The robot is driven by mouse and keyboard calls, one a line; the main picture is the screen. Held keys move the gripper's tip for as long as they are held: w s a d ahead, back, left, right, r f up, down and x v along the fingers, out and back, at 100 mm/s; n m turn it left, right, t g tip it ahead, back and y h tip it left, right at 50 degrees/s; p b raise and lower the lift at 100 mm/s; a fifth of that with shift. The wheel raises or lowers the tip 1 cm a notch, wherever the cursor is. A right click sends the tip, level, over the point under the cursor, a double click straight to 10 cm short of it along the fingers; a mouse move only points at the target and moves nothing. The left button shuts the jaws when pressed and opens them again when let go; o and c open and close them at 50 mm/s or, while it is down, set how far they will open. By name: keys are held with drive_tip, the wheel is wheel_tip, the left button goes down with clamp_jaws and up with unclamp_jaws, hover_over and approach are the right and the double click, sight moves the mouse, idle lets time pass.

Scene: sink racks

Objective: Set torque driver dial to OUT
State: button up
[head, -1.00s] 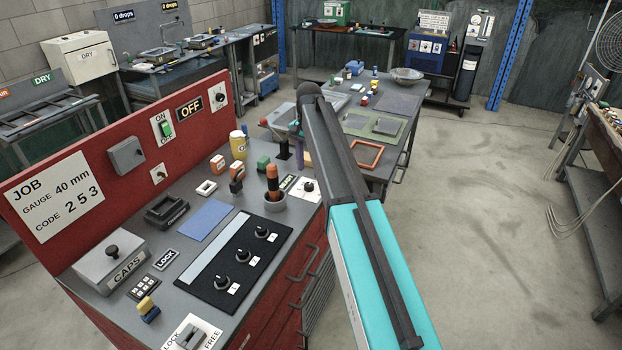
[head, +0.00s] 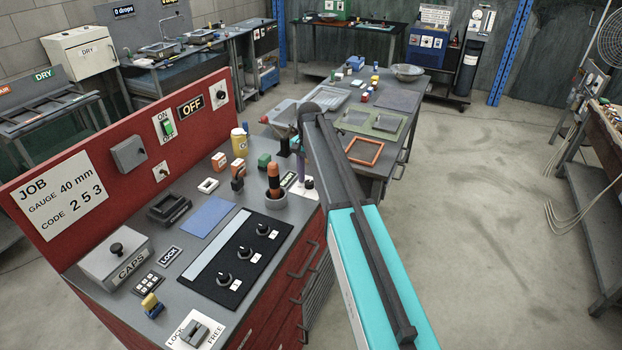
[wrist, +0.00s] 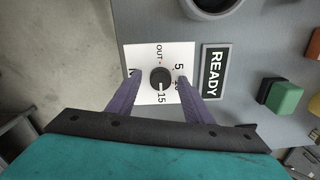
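The torque dial (wrist: 160,78) is a small dark round knob on a white card (wrist: 148,55) marked OUT, 5, 10 and 15, with another label partly covered by a finger. OUT is at the top of the card in the wrist view and 15 is below the knob. I cannot tell surely where the knob points. My gripper (wrist: 159,84) is open, its two purple fingers on either side of the knob with gaps.
A READY label (wrist: 214,71) lies right of the card, with a green block (wrist: 286,97) beyond. The red panel (head: 85,160) backs the bench.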

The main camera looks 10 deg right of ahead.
drive_tip(key=c, duration=1)
drive_tip(key=shift+d, duration=0.15)
drive_tip(key=shift+c, duration=0.2)
